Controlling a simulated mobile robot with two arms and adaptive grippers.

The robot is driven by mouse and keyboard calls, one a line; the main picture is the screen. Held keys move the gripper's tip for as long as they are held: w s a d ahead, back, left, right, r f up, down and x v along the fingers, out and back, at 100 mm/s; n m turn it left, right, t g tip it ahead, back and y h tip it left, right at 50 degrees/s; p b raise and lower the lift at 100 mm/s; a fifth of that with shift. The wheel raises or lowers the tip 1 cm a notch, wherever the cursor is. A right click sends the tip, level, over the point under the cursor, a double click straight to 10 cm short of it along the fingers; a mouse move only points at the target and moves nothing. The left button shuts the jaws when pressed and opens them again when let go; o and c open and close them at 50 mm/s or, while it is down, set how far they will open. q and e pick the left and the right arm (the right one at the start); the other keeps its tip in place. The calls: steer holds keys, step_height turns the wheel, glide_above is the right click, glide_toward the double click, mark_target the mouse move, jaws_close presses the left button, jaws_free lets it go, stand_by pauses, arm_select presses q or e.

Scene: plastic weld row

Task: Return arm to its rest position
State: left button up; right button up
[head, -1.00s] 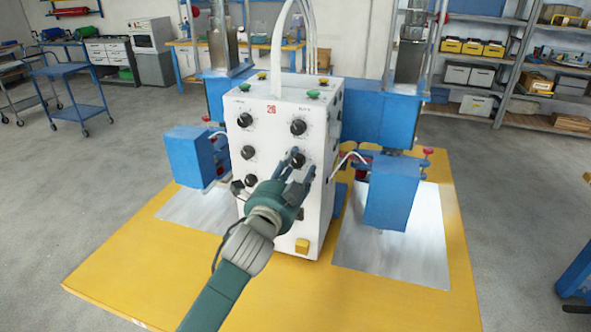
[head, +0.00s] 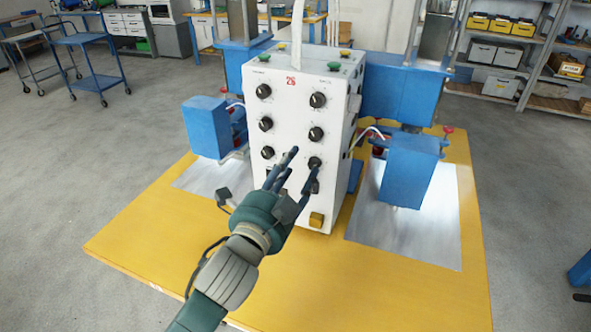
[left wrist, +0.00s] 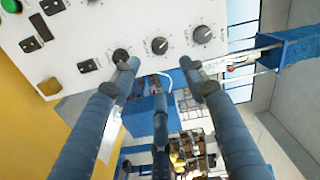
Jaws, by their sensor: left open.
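My left gripper (head: 302,168) reaches in from the lower left, in front of the lower part of the white control box (head: 290,110). Its fingers are spread apart with nothing between them. Its fingertips overlap the lower right knob (head: 315,163) in the head view; whether they touch the panel I cannot tell. In the left wrist view the open fingers (left wrist: 159,70) point past the panel edge, with black knobs (left wrist: 160,45) beyond them. The hand hides part of the panel's lower front. My right gripper is not in view.
The box stands on a yellow table (head: 130,235) between blue machine heads (head: 208,127) and (head: 408,170), over metal plates (head: 405,235). A yellow button (head: 316,220) is low on the box. A blue trolley (head: 85,60) and shelves (head: 510,60) stand behind. The table's front left is clear.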

arm_select(q)
steer(key=s+a+f+n+g+y, duration=0.25)
steer(key=s+a+f+n, duration=0.25)
steer(key=f, duration=0.5)
steer(key=s+a+f+n+g+y, duration=0.2)
steer(key=s+a+f+n+g, duration=0.3)
steer(key=f, duration=0.5)
steer(key=s+a+f+n+g, duration=0.35)
steer(key=s+f, duration=0.25)
steer(key=s, duration=0.5)
steer(key=s+a+f+n+g, duration=0.3)
steer(key=s+a+f, duration=0.15)
steer(key=s, duration=0.75)
step_height(320, 180, down, 27)
steer(key=s+g, duration=0.1)
steer(key=s+a+f+g+y, duration=0.1)
steer(key=s+a+f, duration=0.1)
steer(key=s+f, duration=1.4)
steer(key=shift+s, duration=0.65)
